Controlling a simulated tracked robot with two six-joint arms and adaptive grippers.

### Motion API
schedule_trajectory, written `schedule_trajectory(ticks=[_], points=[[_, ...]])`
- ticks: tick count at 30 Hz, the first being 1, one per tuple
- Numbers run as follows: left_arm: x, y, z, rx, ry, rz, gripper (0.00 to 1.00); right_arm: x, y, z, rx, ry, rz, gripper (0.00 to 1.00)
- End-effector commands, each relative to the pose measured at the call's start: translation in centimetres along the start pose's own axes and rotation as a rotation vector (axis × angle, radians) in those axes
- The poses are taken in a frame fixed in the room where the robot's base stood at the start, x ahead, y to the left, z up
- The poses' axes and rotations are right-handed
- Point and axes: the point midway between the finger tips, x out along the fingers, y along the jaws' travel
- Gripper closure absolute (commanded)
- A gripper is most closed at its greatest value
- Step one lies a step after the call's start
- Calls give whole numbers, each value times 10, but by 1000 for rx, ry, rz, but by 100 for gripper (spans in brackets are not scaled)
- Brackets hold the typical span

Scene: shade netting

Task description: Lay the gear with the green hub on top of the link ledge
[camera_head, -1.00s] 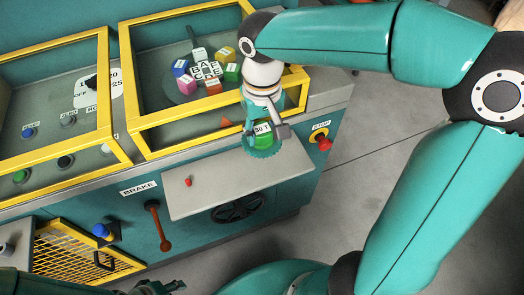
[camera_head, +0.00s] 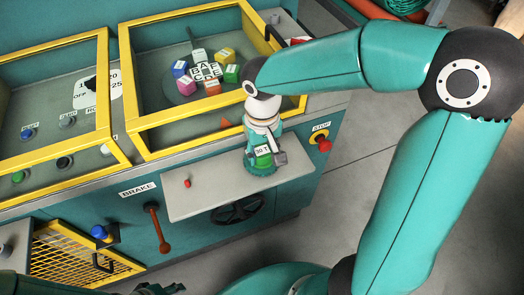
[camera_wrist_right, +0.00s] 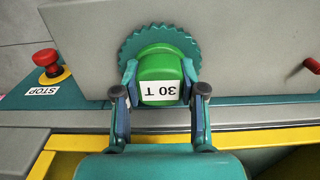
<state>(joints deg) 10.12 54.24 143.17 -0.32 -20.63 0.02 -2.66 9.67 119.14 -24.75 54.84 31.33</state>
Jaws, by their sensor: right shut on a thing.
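The gear (camera_wrist_right: 143,40) is a teal toothed disc with a green hub (camera_wrist_right: 160,76) marked "30 T". My right gripper (camera_wrist_right: 160,88) is shut on the hub, one finger on each side. In the head view the gear (camera_head: 262,169) is over the right part of the grey link ledge (camera_head: 215,191), below the fingers. I cannot tell whether its underside touches the ledge. The ledge also fills much of the wrist view (camera_wrist_right: 250,50). Part of my left gripper (camera_head: 160,288) shows at the bottom edge of the head view; its opening is unclear.
A small red peg (camera_head: 187,183) stands on the ledge's left part. A red stop button (camera_head: 322,143) is right of the ledge. A yellow-framed case (camera_head: 205,138) with coloured blocks lies behind it. A brown brake lever (camera_head: 158,228) hangs at the front left. The ledge's middle is clear.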

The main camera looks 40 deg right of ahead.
Motion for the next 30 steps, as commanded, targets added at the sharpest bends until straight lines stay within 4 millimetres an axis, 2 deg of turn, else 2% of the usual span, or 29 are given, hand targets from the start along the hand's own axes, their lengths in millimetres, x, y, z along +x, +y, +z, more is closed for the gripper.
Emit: schedule_trajectory(ticks=[1,2,6,15,20,23,30], points=[[2,-1,0,0,0,0,60,2,0,0,0,2,-1,100],[2,-1,0,0,0,0,60,2,0,0,0,0,0,56],[1,0,0,0,0,0,60,1,0,0,0,0,0,34],[1,0,0,0,0,0,60,1,0,0,0,0,0,34],[-1,0,0,0,0,0,60,-8,0,-1,0,3,-1,34],[-2,1,0,0,0,0,60,-22,0,-1,0,5,-1,34],[-6,2,0,0,0,0,60,-71,-1,-2,-2,6,-2,34]])
